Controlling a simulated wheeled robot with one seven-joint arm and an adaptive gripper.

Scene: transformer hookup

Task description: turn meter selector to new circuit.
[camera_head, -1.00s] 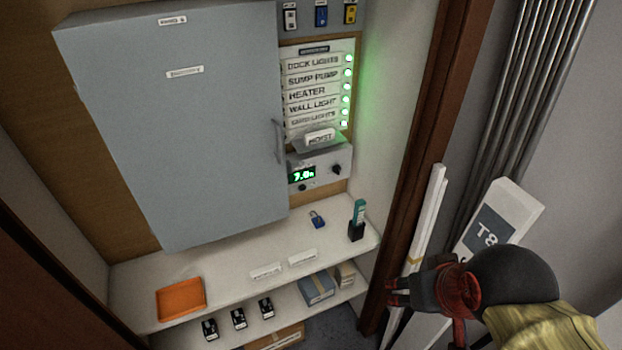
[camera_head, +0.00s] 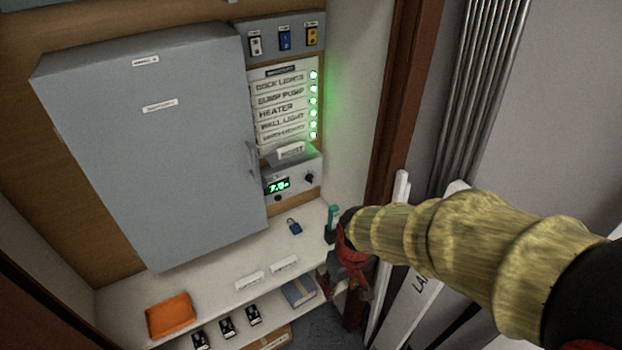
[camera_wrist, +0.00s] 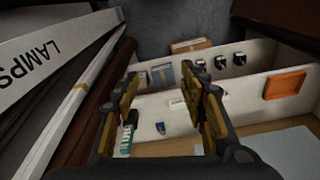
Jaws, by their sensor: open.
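The meter (camera_head: 292,183) is a grey box with a green lit display (camera_head: 278,186) at its left and a dark round selector knob (camera_head: 309,178) at its right. It is mounted under the panel of labelled lit circuits (camera_head: 284,105). The display seems to read about 7.0; the knob's pointing direction is too small to tell. My gripper (camera_head: 345,283) is open and empty, below and right of the meter, at the shelf's right end. In the wrist view its two fingers (camera_wrist: 160,105) are apart, with the shelf beyond them. The meter is not in the wrist view.
A large grey cabinet (camera_head: 150,140) stands left of the meter. On the white shelf (camera_head: 215,258) are a blue padlock (camera_head: 294,226), a teal-topped item in a dark holder (camera_head: 333,219) and an orange tray (camera_head: 170,316). A brown door post (camera_head: 398,110) and white boxes bound the right side.

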